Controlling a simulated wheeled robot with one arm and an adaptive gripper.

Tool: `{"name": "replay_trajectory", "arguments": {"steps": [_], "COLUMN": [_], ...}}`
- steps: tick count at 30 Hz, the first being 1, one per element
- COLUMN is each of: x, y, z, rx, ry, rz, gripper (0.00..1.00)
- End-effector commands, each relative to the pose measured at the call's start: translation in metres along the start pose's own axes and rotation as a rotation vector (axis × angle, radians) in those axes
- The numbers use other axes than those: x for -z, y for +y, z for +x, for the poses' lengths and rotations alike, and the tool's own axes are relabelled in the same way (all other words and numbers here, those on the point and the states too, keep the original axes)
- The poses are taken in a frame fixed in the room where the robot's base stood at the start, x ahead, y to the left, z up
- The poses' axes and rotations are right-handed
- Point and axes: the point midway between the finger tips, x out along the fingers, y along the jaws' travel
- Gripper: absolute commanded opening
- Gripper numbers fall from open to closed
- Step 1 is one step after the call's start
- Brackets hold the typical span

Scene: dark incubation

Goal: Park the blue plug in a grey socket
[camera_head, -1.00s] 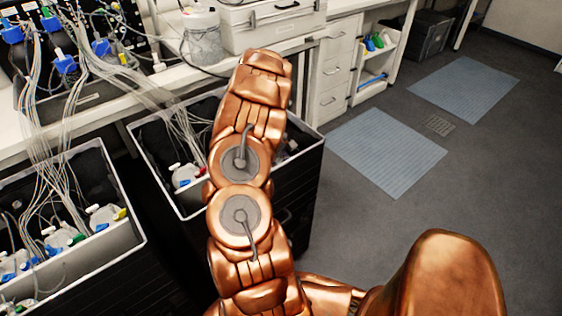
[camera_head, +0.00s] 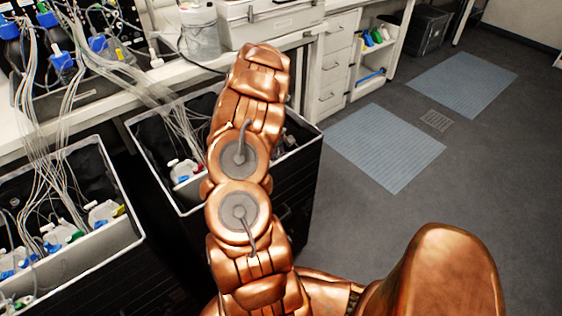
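My copper-coloured arm rises through the middle of the view and bends away over the right-hand black bin. My gripper is not in view; the arm's far end is hidden behind its own links. No blue plug can be made out for certain. Blue caps (camera_head: 62,62) show on bottles at the upper left, with several thin pale tubes running from them. No grey socket can be told apart in this view.
Two open black bins, one at left (camera_head: 75,262) and one behind my arm (camera_head: 300,160), hold white bottles and tubing. A white bench (camera_head: 150,90) runs along the back, with a white case (camera_head: 270,22). The floor at right is clear, with blue-grey mats (camera_head: 385,148).

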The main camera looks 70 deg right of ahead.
Motion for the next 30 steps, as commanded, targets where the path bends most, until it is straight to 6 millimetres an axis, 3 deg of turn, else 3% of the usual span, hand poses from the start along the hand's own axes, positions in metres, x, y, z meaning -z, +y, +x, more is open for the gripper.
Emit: {"name": "replay_trajectory", "arguments": {"steps": [4, 30], "x": [-0.0001, -0.002], "y": [-0.0001, 0.0], "z": [0.0001, -0.0059], "rx": [0.0, 0.0], "ry": [0.0, 0.0], "rz": [0.0, 0.0], "gripper": [0.0, 0.0]}}
